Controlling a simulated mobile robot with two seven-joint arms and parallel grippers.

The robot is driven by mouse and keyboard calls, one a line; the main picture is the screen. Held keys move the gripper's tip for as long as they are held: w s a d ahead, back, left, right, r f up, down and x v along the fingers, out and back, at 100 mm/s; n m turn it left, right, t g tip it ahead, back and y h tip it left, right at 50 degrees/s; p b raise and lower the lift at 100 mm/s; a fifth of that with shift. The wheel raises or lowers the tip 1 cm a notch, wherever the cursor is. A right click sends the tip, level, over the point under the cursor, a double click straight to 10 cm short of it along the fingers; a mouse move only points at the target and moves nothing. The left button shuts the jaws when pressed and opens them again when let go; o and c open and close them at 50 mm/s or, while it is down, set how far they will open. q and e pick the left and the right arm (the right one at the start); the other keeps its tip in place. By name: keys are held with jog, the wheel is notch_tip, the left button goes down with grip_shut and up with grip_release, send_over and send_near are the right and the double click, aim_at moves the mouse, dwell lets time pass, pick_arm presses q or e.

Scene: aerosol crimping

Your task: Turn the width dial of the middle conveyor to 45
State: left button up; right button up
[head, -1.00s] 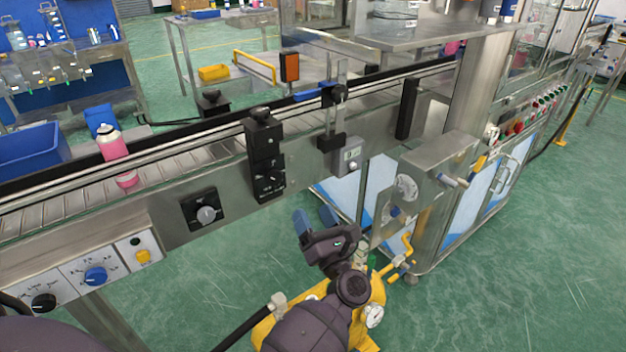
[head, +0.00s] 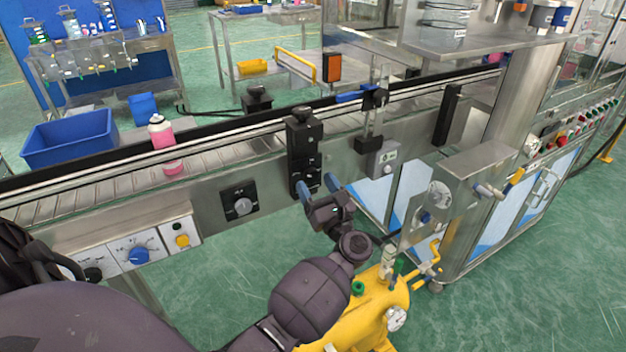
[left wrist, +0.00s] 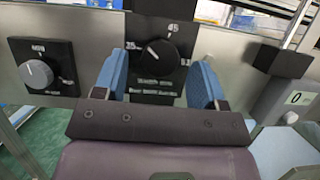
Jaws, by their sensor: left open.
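The width dial (left wrist: 158,53) is a black round knob on a black plate, with 35 at its left, 45 above and 53 at its lower right. The right gripper is out of view.
A grey knob (left wrist: 38,73) on a black plate lies left of the dial. A pink-and-white can (head: 160,135) stands on the conveyor (head: 100,192). A yellow tank (head: 365,310) is below the arm.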

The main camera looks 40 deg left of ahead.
pick_arm(q)
jog(key=shift+x, duration=0.8)
jog(key=c, duration=0.9)
